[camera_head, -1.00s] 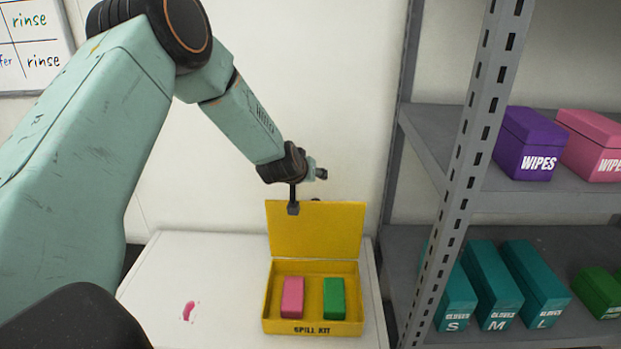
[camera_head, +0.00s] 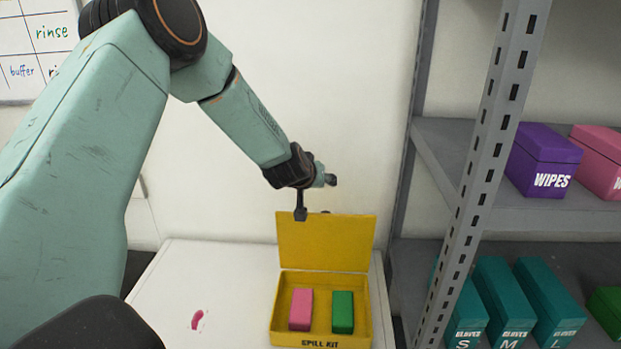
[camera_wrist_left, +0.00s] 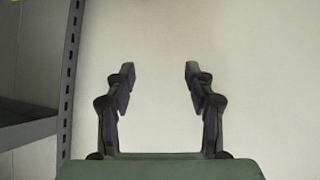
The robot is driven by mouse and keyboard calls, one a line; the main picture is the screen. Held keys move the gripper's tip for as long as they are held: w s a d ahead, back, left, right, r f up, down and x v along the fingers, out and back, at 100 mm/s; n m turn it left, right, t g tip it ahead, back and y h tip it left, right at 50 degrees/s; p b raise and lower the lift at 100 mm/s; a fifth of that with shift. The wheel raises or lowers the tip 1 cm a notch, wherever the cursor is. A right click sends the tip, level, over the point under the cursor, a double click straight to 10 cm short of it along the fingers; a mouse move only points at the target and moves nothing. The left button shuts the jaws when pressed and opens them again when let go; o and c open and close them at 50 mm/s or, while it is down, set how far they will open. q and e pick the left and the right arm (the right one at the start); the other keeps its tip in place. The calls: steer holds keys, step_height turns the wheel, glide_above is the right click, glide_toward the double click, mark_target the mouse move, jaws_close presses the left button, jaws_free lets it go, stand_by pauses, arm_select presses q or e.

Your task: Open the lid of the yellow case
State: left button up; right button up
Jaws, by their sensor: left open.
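The yellow case (camera_head: 321,285), labelled "SPILL KIT", sits on a white table in the head view. Its lid (camera_head: 325,241) stands up, hinged at the back, so the case is open. A pink block (camera_head: 301,309) and a green block (camera_head: 343,312) lie inside. My right gripper is not in view.
A grey metal shelf rack (camera_head: 490,140) stands right of the table. It holds a purple wipes box (camera_head: 540,160), a pink box (camera_head: 602,150) and several teal glove boxes (camera_head: 505,285). A pink stain (camera_head: 198,320) marks the table left of the case. The tabletop there is otherwise clear.

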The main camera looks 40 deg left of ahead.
arm_select(q)
steer(key=v, duration=1)
steer(key=shift+s, duration=0.25)
steer(key=shift+s+r, duration=0.1)
steer(key=shift+r, duration=0.1)
